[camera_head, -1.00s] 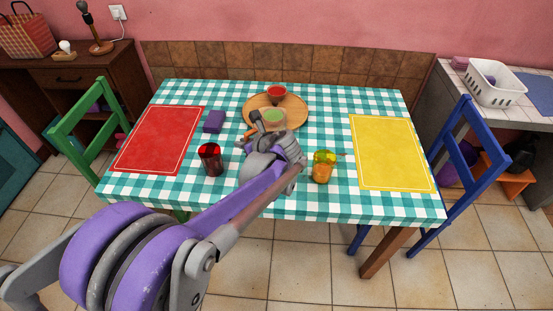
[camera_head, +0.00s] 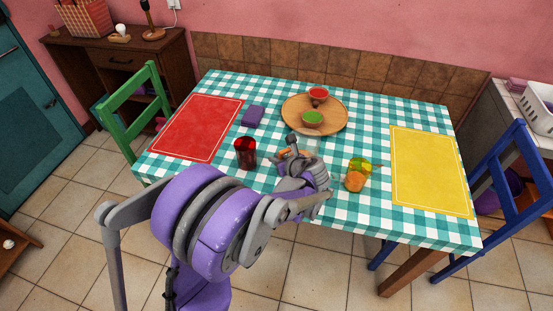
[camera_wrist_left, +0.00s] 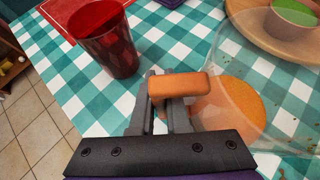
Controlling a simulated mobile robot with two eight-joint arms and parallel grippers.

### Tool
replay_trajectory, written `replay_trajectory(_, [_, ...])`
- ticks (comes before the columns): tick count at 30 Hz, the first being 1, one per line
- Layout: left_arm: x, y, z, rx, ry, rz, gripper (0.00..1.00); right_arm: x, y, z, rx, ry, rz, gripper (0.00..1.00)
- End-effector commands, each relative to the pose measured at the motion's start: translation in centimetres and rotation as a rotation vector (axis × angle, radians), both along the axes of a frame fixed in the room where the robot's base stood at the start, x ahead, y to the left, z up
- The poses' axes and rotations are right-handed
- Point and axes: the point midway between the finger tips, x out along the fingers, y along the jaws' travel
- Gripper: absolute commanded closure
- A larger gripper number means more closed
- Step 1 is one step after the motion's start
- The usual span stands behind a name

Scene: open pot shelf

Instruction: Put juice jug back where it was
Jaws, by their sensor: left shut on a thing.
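The juice jug is a clear jug with orange juice low inside and an orange handle. It shows at the right of the left wrist view (camera_wrist_left: 228,108), and its clear rim shows in the head view (camera_head: 313,146), partly hidden behind my arm. My left gripper (camera_head: 293,150) is shut on the jug's orange handle (camera_wrist_left: 178,86). The jug is in front of the round wooden board, between the red cup (camera_head: 245,153) and the orange-filled glass (camera_head: 355,181). I cannot tell whether its base touches the table. My right gripper is not in view.
The wooden board (camera_head: 290,104) holds a red-filled bowl (camera_head: 318,95) and a green-filled bowl (camera_head: 312,118). A purple block (camera_head: 253,116) lies beside the red mat (camera_head: 200,128). A yellow mat (camera_head: 430,170) is at the right. Checkered cloth is bare near the front edge.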

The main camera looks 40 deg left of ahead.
Motion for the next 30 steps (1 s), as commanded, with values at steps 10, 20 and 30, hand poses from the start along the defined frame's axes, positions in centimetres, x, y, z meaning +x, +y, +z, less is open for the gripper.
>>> replay_trajectory(10, [0.0,0.0,-0.3,0.000,0.000,0.000,0.65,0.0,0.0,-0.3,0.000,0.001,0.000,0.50])
replay_trajectory(20, [0.0,0.0,-0.2,0.000,0.000,0.000,0.56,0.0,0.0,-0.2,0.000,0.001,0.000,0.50])
replay_trajectory(30, [-0.9,-3.7,2.7,0.000,0.000,-0.006,0.56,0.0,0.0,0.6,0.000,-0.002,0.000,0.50])
